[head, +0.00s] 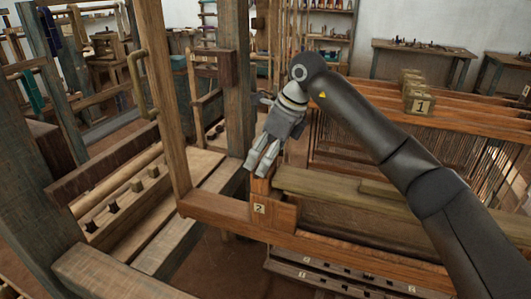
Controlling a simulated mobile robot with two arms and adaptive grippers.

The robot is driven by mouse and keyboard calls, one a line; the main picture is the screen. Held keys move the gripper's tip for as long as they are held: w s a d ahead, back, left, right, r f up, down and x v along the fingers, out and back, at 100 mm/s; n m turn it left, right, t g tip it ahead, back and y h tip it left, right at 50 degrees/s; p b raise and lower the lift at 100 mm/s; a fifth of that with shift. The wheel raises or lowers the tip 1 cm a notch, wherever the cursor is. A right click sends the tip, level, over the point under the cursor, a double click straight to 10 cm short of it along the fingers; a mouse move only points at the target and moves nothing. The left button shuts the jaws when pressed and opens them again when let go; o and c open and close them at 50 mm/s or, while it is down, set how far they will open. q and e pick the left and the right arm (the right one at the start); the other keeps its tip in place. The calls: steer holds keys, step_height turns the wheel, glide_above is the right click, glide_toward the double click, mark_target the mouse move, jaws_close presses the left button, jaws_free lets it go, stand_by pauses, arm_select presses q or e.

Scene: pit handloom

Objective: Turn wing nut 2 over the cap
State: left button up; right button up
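My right gripper (260,168) reaches in from the right. It points down at the top of a wooden upright block (284,217) that carries a plate marked 2 (259,208). Its two fingers lie close together, their tips at or just above the block's top. I cannot make out wing nut 2; the fingers cover the place above the plate. A long wooden bar (325,187), possibly the cap, runs right from the block. I cannot tell whether the fingers touch or hold anything. My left gripper is not in view.
A wooden post (163,100) and a thick loom post (236,100) stand left of the gripper. Blocks marked 1 (421,106) sit on the loom at the right, above the warp threads (350,146). A lower beam (330,248) runs across the front.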

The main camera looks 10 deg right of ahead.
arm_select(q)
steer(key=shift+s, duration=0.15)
arm_select(e)
steer(key=c, duration=0.7)
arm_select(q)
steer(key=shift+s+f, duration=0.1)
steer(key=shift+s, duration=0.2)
